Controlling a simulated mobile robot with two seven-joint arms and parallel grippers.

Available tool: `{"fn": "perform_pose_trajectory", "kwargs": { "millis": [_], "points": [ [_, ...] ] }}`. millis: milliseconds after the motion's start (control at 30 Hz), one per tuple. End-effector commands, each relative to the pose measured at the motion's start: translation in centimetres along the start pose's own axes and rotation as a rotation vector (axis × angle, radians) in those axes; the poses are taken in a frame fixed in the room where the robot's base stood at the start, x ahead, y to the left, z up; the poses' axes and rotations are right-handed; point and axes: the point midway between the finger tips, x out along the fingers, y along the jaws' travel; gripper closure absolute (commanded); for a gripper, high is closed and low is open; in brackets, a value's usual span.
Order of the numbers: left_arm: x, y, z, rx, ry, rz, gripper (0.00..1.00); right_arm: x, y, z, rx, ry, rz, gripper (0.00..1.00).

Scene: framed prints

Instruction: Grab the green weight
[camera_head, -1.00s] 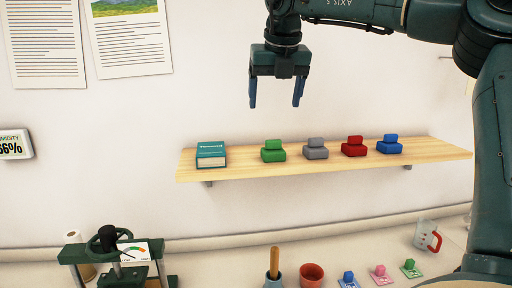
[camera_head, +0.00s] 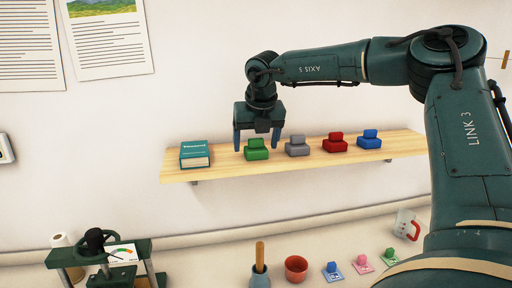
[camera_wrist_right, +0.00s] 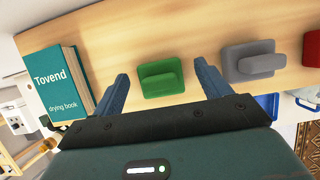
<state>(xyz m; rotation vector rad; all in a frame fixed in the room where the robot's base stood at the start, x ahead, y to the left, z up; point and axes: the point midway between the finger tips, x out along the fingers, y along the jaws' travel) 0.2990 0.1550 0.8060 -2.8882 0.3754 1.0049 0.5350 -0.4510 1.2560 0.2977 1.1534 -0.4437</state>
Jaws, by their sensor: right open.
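The green weight (camera_head: 256,150) sits on the wooden shelf (camera_head: 222,172), a block with a smaller raised grip on top. It also shows in the right wrist view (camera_wrist_right: 160,78), between the two blue fingers. My right gripper (camera_head: 257,146) is open and points down, with its fingers on either side of the green weight. The left gripper is not in view.
Below are a press (camera_head: 100,255), a red pot (camera_head: 296,268) and a measuring cup (camera_head: 406,224).

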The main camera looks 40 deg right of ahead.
Motion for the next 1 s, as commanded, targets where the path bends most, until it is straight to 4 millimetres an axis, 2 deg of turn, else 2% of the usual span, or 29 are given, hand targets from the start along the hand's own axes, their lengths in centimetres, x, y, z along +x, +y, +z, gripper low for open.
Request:
{"fn": "perform_pose_trajectory", "kwargs": {
  "millis": [267, 1000],
  "points": [
    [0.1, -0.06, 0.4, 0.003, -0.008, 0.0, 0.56, 0.27, 0.02, 0.01, 0.0, -0.002, 0.0, 0.24],
    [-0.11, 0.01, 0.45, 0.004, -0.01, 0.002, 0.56, 0.22, 0.03, 0.03, -0.001, -0.002, 0.0, 0.85]
  ]
}}
